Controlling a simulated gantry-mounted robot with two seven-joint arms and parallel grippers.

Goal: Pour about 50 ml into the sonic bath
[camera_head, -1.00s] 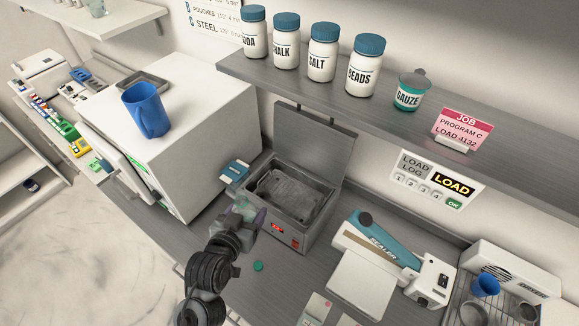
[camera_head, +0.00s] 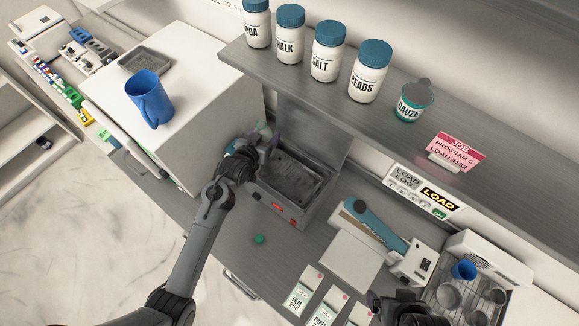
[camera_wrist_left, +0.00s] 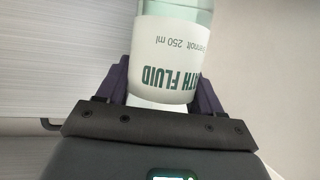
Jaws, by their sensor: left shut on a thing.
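The sonic bath (camera_head: 281,207) is a grey box on the counter with its lid (camera_head: 312,133) raised and red lit figures on its front. Its basin looks dark, and I cannot tell the liquid level. My left gripper (camera_head: 264,142) is at the bath's back-left side, shut on the bath fluid bottle (camera_wrist_left: 175,55). The bottle is pale green with a white label, which reads upside down in the wrist view. In the head view only a small greenish part of it shows, so its tilt and mouth are unclear. My right arm's dark end (camera_head: 405,308) shows at the bottom edge, its jaws hidden.
A green cap (camera_head: 259,239) lies on the counter in front of the bath. A white box with a blue jug (camera_head: 150,97) stands left. The sealer (camera_head: 362,232) stands right. Jars line the shelf (camera_head: 300,88) above. Pouch packs (camera_head: 305,290) lie at the front.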

